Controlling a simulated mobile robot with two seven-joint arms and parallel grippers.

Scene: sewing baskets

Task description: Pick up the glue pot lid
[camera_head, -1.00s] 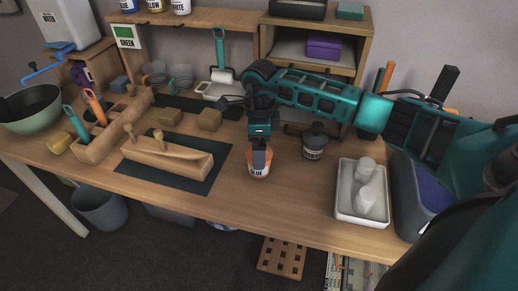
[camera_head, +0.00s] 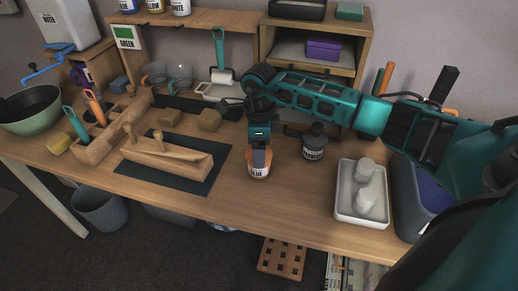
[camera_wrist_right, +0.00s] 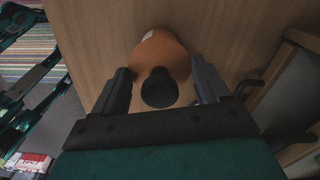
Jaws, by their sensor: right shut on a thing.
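The glue pot (camera_head: 258,171), orange with a white label, stands upright on the bench near its front edge. In the right wrist view the pot (camera_wrist_right: 160,48) shows from above, with the dark round knob of its lid (camera_wrist_right: 159,88) in the middle. My right gripper (camera_head: 260,152) points straight down onto the pot's top. Its two fingers (camera_wrist_right: 163,88) stand on either side of the lid and are shut on it. The fingers partly hide the lid in the head view; I cannot see a gap between lid and pot. My left gripper is not in view.
A dark labelled bottle (camera_head: 314,142) stands just right of the pot. A white tray (camera_head: 344,212) with white bottles is further right. A wooden plane-like block (camera_head: 170,160) lies on a dark mat (camera_head: 205,183) to the left. Bench in front of the pot is clear.

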